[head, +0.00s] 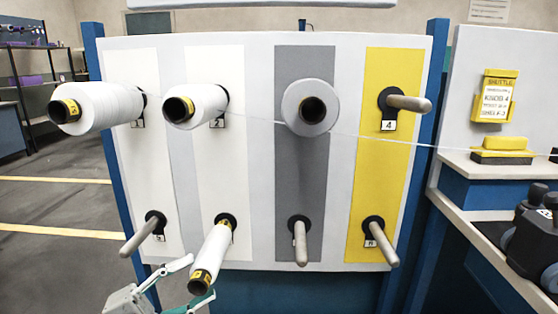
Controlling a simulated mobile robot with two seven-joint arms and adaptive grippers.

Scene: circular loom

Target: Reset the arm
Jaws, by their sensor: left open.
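My left gripper (201,278) is at the bottom of the head view, left of centre. Its pale green-white fingers are open. They lie on either side of, or just in front of, the near end of a thin white spool (215,248) on a lower peg. I cannot tell whether they touch it. The spool's near end has a yellow label and a dark core. My right gripper cannot be made out.
A pegboard (255,140) holds white spools at upper left (97,106), upper second (200,103) and upper third (309,92). Bare pegs include upper right (408,103) and lower left (141,236). A thread crosses to a yellow block (500,143) on the right counter.

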